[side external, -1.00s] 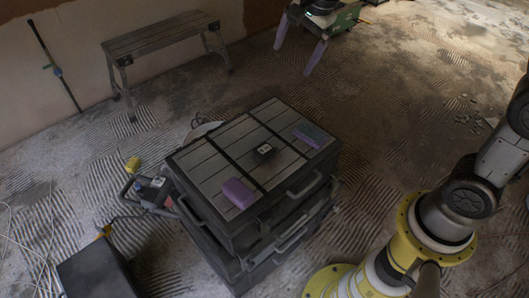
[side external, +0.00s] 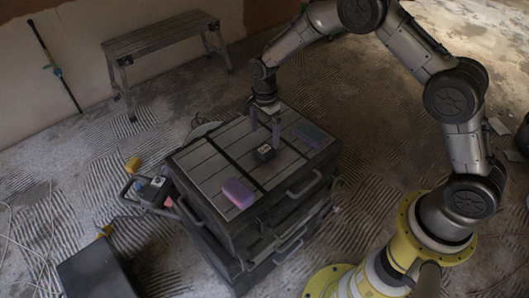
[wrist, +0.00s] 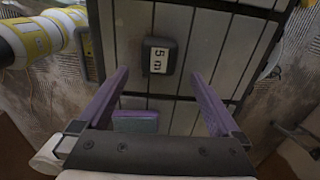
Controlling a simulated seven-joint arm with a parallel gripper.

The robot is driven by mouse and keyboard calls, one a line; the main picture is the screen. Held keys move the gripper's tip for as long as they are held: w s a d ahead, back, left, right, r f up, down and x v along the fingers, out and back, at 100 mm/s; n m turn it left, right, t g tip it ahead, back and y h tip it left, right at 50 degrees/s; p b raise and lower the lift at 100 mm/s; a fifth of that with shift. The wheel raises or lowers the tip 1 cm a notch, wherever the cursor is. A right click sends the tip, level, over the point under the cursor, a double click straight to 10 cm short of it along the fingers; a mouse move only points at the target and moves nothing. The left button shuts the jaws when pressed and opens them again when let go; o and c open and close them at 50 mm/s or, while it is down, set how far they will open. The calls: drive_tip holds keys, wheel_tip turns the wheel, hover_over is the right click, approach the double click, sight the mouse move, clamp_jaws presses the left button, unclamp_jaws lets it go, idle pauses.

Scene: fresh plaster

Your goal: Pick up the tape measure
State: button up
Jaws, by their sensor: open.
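The tape measure (side external: 265,153) is a small dark block with a white label, lying on top of the toolbox stack (side external: 205,178). In the wrist view the tape measure (wrist: 158,57) lies ahead of the fingertips, label reading "5 m" sideways. My gripper (side external: 264,137) is above the toolbox lid, just behind the tape measure in the side view. In the wrist view my gripper (wrist: 160,85) has its two purple fingers spread wide and nothing between them. Whether the fingertips touch the lid cannot be told.
A purple block (side external: 238,193) lies near the lid's front edge. A blue-grey block (side external: 310,135) lies at its right and shows in the wrist view (wrist: 135,122). A step bench (side external: 160,38) stands behind. A dark box (side external: 95,272) is at front left.

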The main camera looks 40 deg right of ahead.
sight(264, 149)
drive_tip(key=shift+s+a+f, duration=0.1)
drive_tip(key=shift+f, duration=3.6)
drive_tip(key=shift+r, duration=0.1)
drive_tip(key=c, duration=1.5)
